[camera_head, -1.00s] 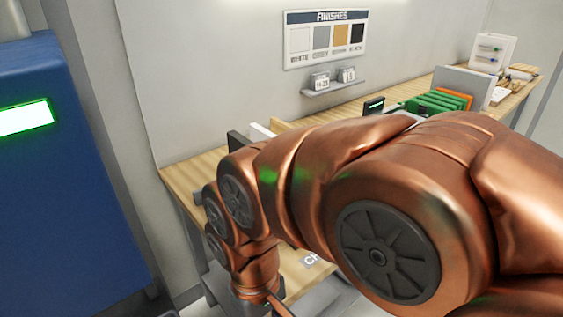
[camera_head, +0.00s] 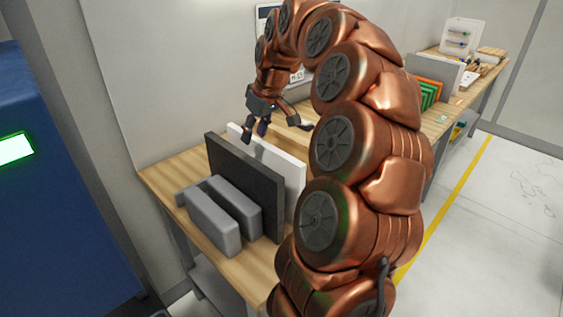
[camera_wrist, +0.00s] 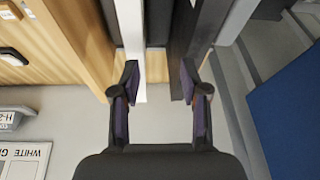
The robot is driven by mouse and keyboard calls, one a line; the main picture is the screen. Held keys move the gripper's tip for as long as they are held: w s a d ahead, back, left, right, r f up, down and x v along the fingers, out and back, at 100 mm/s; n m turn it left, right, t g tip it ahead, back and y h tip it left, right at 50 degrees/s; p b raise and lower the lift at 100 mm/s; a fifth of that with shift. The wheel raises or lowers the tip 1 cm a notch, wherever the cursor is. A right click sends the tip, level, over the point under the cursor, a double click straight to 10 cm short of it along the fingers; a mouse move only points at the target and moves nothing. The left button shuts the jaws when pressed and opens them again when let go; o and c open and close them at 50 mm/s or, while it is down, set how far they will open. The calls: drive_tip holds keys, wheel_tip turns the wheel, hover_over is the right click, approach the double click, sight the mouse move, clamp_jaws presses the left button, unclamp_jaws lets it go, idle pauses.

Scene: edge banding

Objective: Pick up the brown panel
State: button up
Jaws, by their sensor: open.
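The brown panel (camera_wrist: 78,45) shows in the wrist view as a wood-coloured upright slab left of a white panel (camera_wrist: 132,45). I cannot pick it out in the head view, where the white panel (camera_head: 293,178) and my arm block that area. My gripper (camera_head: 277,132) is open and empty, pointing down near the panels. In the wrist view its fingertips (camera_wrist: 158,78) line up with the white panel on the left and a dark panel (camera_wrist: 205,35) on the right. The brown panel lies outside the left finger.
Two grey blocks (camera_head: 225,215) stand in front of the dark panel on the wooden bench (camera_head: 165,175). A blue machine (camera_head: 45,220) is at left.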

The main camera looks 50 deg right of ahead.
drive_tip(key=m, duration=0.1)
approach(282, 132)
drive_tip(key=shift+h, duration=0.4)
drive_tip(key=x, duration=0.5)
drive_tip(key=shift+w+a, duration=0.2)
drive_tip(key=shift+d+f+t, duration=0.15)
drive_tip(key=shift+t, duration=0.15)
drive_tip(key=shift+p+x, duration=0.55)
drive_tip(key=shift+x, duration=0.7)
drive_tip(key=shift+w+a+f+p, duration=0.1)
drive_tip(key=shift+a+f+p, duration=0.05)
drive_tip(key=shift+f+p, duration=0.35)
drive_tip(key=shift+w+a+f+p, duration=0.1)
drive_tip(key=shift+a+f+p, duration=0.2)
drive_tip(key=shift+f, duration=0.35)
drive_tip(key=shift+p+x, duration=0.55)
drive_tip(key=shift+x, duration=0.85)
drive_tip(key=shift+s+d, duration=0.1)
drive_tip(key=shift+c, duration=0.3)
clamp_jaws()
